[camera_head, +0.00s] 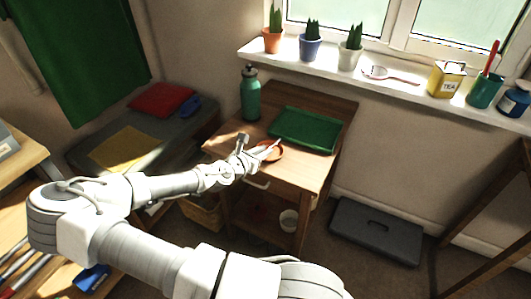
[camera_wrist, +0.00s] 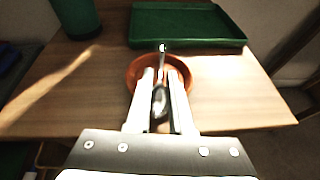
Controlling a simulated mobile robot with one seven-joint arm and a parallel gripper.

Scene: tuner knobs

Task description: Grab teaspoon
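A metal teaspoon (camera_wrist: 162,56) lies in a small round terracotta dish (camera_wrist: 183,69) on the wooden side table. The dish also shows in the head view (camera_head: 274,155), partly behind my gripper. My gripper (camera_wrist: 160,73) is over the dish, with one finger on each side of the teaspoon. A gap shows between the fingers and the thin part of the spoon, so the gripper looks open. The wider, darker part of the spoon (camera_wrist: 158,98) lies nearer the palm. Contact between spoon and fingers cannot be made out.
A green tray (camera_head: 305,131) lies behind the dish, and a green bottle (camera_head: 250,95) stands at the table's back left. The windowsill (camera_head: 300,57) holds potted plants, a white spoon rest (camera_head: 378,72) and a yellow tea tin (camera_head: 446,80). The table's front right is clear.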

